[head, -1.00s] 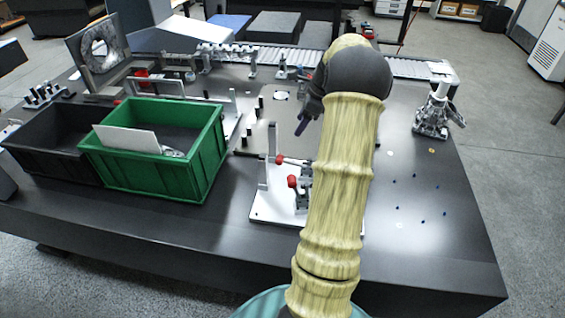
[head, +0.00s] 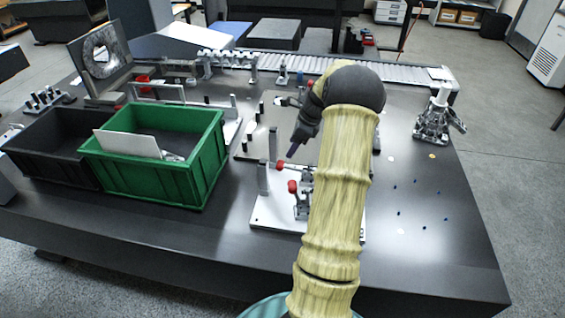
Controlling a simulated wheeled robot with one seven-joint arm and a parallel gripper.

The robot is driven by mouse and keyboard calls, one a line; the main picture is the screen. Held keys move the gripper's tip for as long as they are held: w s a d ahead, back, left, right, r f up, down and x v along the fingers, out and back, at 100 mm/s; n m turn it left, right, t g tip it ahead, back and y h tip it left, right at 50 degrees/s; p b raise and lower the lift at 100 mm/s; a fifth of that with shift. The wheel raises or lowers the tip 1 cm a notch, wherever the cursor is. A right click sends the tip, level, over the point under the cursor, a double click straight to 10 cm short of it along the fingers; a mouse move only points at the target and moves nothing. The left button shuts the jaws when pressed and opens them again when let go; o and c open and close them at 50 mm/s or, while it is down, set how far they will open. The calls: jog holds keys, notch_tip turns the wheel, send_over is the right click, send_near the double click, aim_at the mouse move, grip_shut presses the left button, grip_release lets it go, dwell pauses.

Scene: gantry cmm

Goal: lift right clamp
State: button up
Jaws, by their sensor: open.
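A white fixture plate (head: 275,213) lies near the front of the dark table, partly behind my arm. Two toggle clamps with red grips show on it. One red grip (head: 280,165) is farther back and to the left; the other red grip (head: 292,187) is nearer and a little to the right, on a metal clamp body (head: 302,207). Anything farther right on the plate is hidden by my arm. My gripper (head: 292,152) points down and left, just above and behind the red grips, apart from them as far as I can see. It is open and holds nothing visible.
A green bin (head: 205,165) with a white sheet and a black bin (head: 45,165) stand to the left. An upright post (head: 263,178) rises at the plate's left side. A grey metal fixture (head: 434,120) stands at the right. The right front of the table holds only small flat dots.

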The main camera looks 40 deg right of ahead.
aim_at(282, 163)
jog(key=x, duration=0.9)
jog(key=shift+w+f, duration=0.1)
jog(key=shift+f, duration=0.05)
jog(key=shift+c, duration=0.4)
